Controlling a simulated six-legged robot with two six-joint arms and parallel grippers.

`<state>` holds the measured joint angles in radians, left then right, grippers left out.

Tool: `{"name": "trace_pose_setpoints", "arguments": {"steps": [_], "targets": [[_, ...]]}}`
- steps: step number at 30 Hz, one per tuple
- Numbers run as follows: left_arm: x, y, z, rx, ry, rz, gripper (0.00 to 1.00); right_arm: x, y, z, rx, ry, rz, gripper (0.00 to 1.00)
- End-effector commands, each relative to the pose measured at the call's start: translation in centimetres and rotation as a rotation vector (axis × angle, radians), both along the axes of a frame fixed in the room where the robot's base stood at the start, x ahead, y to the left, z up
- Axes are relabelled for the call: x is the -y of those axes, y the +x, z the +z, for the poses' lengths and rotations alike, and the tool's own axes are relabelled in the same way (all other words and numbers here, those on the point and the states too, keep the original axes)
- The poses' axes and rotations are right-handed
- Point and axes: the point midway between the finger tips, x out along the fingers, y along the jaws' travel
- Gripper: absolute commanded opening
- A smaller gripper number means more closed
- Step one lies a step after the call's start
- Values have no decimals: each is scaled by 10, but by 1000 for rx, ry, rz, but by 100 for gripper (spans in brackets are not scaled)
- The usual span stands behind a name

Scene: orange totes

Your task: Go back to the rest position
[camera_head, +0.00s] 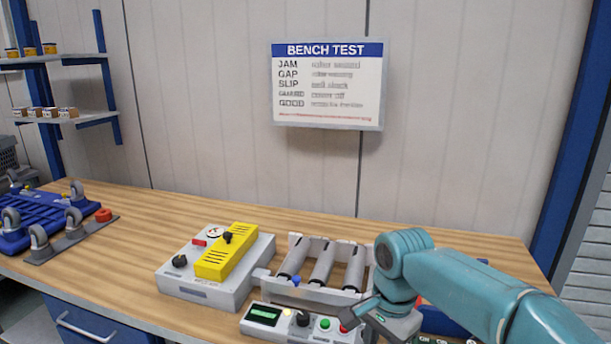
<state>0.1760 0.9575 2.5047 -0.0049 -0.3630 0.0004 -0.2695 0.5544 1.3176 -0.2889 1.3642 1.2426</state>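My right arm comes in from the lower right, and my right gripper (364,312) points down over the bench beside a small roller unit (318,290). The wrist covers the right part of that unit. The fingers are small and partly hidden, so I cannot tell whether they are open or hold anything. My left gripper is not in view. A grey control box (292,322) with a small display and green and red buttons sits in front of the rollers, close to the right gripper.
The wooden bench (135,222) bears a grey tester (205,290) with a yellow block (226,252) on top. A blue wheeled base (45,222) lies at the left. A sign (328,85) hangs on the back wall. Bare bench lies between the wheeled base and the tester.

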Motion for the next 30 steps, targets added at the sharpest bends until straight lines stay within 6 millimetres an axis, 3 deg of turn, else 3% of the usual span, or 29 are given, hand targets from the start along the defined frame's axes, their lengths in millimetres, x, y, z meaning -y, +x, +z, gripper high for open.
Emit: {"name": "trace_pose_setpoints", "arguments": {"steps": [5,8,10,13,15,18,21,24,30], "targets": [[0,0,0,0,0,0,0,-8,0,-69,-8,54,133,37],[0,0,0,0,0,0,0,-12,-7,-117,-4,98,221,37],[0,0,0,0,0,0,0,-15,-19,-159,1,139,294,37],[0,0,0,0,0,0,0,-19,-54,-229,22,210,407,37],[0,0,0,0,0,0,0,-21,-88,-273,54,253,481,37],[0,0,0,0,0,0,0,-21,-139,-317,102,287,565,37],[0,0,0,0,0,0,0,-19,-183,-339,142,290,628,37],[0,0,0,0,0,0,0,-16,-212,-348,167,279,673,37],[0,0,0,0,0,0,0,-14,-230,-351,189,264,707,37]]}}
